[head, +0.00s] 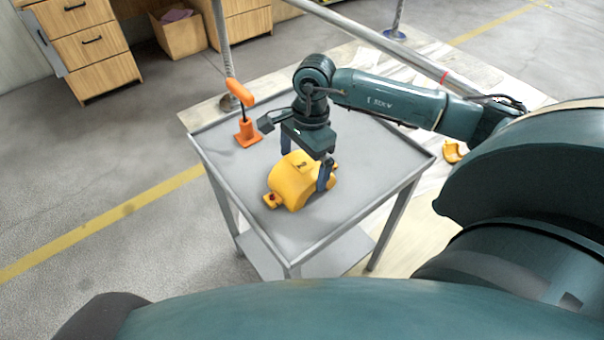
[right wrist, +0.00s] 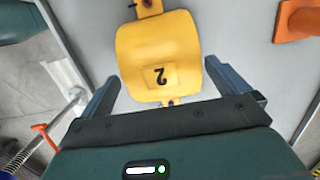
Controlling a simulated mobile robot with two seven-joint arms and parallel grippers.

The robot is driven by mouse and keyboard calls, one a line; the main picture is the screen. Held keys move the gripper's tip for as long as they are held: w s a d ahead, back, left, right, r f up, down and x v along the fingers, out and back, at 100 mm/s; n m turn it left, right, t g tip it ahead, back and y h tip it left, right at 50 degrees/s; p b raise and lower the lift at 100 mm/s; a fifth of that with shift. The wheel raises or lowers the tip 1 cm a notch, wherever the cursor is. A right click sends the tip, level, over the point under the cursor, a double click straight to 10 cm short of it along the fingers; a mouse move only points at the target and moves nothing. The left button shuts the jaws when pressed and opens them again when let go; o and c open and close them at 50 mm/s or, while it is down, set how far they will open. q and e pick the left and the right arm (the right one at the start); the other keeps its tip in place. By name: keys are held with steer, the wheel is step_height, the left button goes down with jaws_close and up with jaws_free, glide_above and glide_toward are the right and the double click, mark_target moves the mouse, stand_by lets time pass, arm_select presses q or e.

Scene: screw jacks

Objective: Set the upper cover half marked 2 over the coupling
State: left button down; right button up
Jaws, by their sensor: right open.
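The yellow upper cover half marked 2 (head: 292,182) lies on the grey trolley top, its numbered face up. It also shows in the right wrist view (right wrist: 157,48), with the number upside down and a lug at each end. My right gripper (head: 305,162) is above it, open, with one finger on each side of the cover's near end. In the right wrist view, the open fingers (right wrist: 160,85) flank the cover with a gap visible on the left; the right one is very close to its side. I cannot make out the coupling. My left gripper is not in view.
The grey trolley (head: 229,165) has a raised rim and a lower shelf. An orange-handled tool (head: 241,96) stands in an orange holder (head: 247,133) at its far left. Another yellow piece (head: 453,153) lies beyond the trolley's right side. A metal pipe (head: 415,62) runs behind.

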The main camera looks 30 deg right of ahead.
mark_target(302, 165)
steer(key=f, duration=0.3)
steer(key=shift+a+f, duration=0.25)
steer(key=shift+c, duration=0.6)
steer(key=shift+w+r, duration=0.1)
steer(key=c, duration=0.8)
